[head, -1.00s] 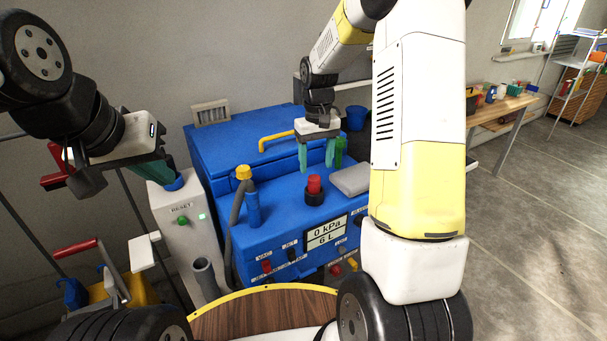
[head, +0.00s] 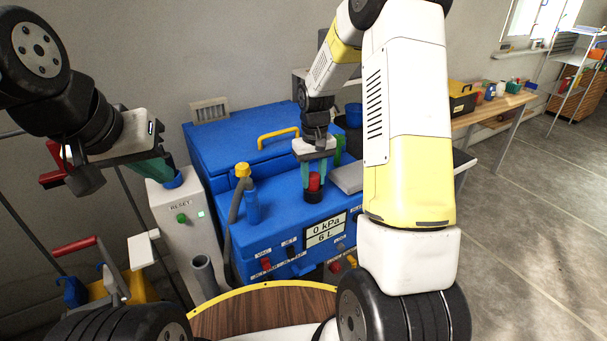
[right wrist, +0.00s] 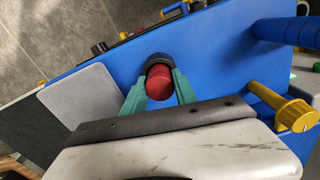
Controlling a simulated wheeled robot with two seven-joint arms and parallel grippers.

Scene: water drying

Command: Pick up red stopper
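The red stopper (head: 314,181) stands upright in a black collar on top of the blue machine (head: 285,215). It also shows in the right wrist view (right wrist: 159,80). My right gripper (head: 314,178) points down at it, with one green finger on each side of the stopper. In the right wrist view the fingers (right wrist: 160,83) look spread around it; firm contact cannot be made out. My left gripper (head: 168,170) is at the left, its green fingers by a blue piece on top of the grey RESET post (head: 180,225). Its finger gap is hidden.
A yellow-capped blue post with a grey hose (head: 246,190) stands left of the stopper. A grey pad (head: 348,178) lies close on its right. A yellow handle (head: 278,135) is behind. A round wooden table (head: 265,310) is in front.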

